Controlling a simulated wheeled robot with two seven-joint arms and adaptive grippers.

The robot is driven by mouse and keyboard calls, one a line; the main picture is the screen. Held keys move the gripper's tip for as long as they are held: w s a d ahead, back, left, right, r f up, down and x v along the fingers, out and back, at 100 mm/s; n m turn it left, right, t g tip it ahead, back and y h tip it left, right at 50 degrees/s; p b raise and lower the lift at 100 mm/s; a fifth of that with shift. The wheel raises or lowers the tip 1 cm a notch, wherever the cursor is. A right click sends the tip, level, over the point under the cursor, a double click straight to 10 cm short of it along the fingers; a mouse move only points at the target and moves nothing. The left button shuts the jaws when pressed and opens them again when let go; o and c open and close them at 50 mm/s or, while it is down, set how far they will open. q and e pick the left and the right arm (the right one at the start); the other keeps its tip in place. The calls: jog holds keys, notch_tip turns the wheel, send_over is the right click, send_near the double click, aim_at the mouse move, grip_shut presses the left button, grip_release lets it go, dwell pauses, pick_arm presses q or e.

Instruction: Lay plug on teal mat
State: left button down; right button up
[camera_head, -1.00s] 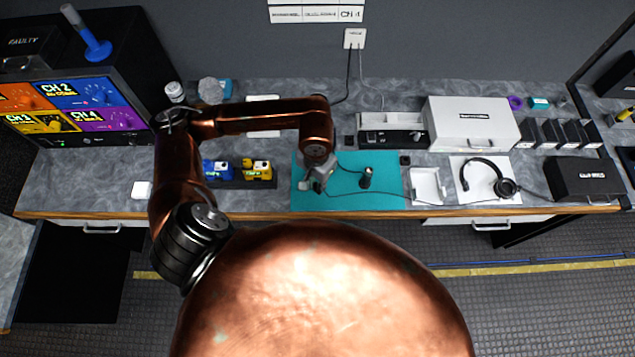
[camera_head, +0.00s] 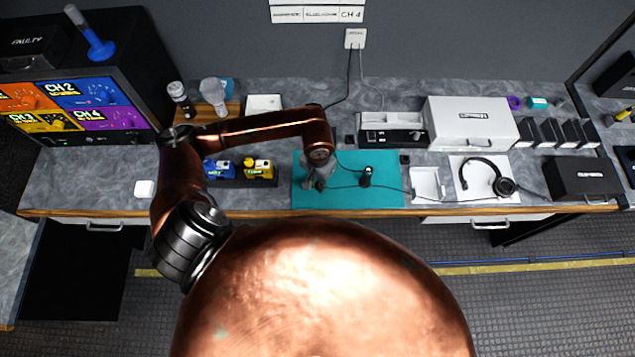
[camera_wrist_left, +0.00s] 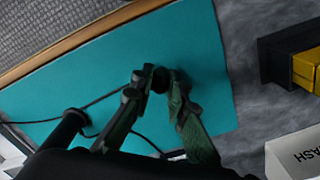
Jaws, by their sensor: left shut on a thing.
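The teal mat (camera_head: 345,199) lies on the counter in the middle of the head view; it also fills much of the left wrist view (camera_wrist_left: 210,75). My left gripper (camera_head: 318,184) is over the left part of the mat. In the left wrist view its fingers (camera_wrist_left: 158,82) are shut on a small dark plug (camera_wrist_left: 160,79), mostly hidden by the fingertips. The plug looks close to the mat, but I cannot tell whether it touches. A thin black cable crosses the mat and runs towards the headset (camera_head: 505,186). My right gripper is not in view.
A black cylinder (camera_head: 366,177) stands upright on the mat, right of my gripper. Blue and yellow devices (camera_head: 257,169) sit in a dark holder left of the mat. A white tray (camera_head: 425,186) lies to its right. The mat's front strip is clear.

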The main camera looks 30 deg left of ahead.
pick_arm(q)
jog(key=c, duration=1.9)
grip_release()
jog(key=shift+r, duration=0.1)
notch_tip(320, 180, up, 12)
jog(key=b, duration=0.1)
